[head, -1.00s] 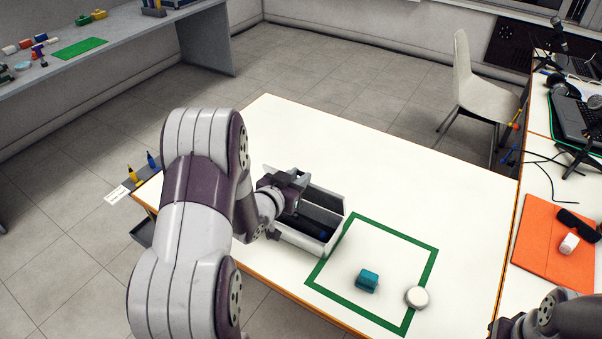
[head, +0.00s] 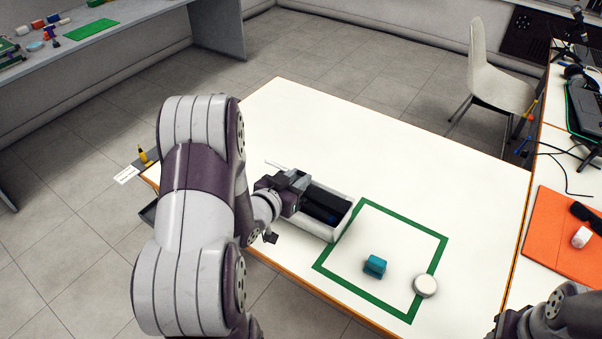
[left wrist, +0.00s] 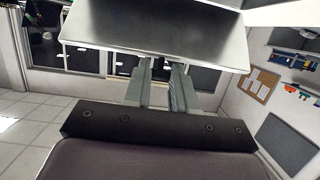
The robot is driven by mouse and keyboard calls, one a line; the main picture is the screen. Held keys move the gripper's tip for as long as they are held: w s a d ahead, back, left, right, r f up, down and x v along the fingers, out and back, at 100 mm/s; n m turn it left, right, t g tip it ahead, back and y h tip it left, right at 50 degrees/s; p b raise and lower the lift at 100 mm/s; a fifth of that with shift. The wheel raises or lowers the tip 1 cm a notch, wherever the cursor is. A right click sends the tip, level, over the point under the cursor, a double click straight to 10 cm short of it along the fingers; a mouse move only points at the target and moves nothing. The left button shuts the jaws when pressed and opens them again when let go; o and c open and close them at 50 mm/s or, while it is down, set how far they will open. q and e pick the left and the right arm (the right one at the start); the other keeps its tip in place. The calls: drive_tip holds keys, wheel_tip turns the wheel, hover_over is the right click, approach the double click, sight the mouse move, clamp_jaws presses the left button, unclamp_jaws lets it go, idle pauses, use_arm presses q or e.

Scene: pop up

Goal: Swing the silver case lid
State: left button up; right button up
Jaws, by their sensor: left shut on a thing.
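The silver case (head: 340,227) stands on the white table with its dark interior showing. My left gripper (head: 300,180) is at the case's far left side, above the opening. In the left wrist view its two fingers (left wrist: 162,88) are shut on the near edge of a flat silver panel, the case lid (left wrist: 155,40). In the head view the lid is mostly hidden by the gripper; a thin pale strip beside it may be its edge. The lid's exact angle is unclear. My right arm shows at the bottom right; its fingers cannot be made out.
A green square outline (head: 405,229) lies right of the case, with a teal block (head: 375,267) inside and a white round object (head: 425,286) on its right edge. The table's far part (head: 400,140) is clear. An orange mat (head: 560,240) lies on the right-hand table.

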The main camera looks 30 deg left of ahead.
use_arm(q)
drive_tip(key=shift+s+f+b, duration=0.9)
drive_tip(key=shift+s+f, duration=0.35)
drive_tip(key=shift+s, duration=0.05)
drive_tip(key=shift+s+a+f+b, duration=0.1)
drive_tip(key=shift+s+f+b, duration=0.35)
drive_tip(key=shift+f+b, duration=0.25)
drive_tip(key=shift+s+f+b, duration=0.45)
drive_tip(key=shift+f, duration=0.35)
drive_tip(key=shift+s+f+b, duration=0.25)
drive_tip(key=shift+f+b, duration=0.45)
drive_tip(key=shift+f, duration=0.15)
drive_tip(key=shift+s+f+b, duration=0.2)
drive_tip(key=shift+f+b, duration=0.5)
drive_tip(key=shift+f, duration=0.15)
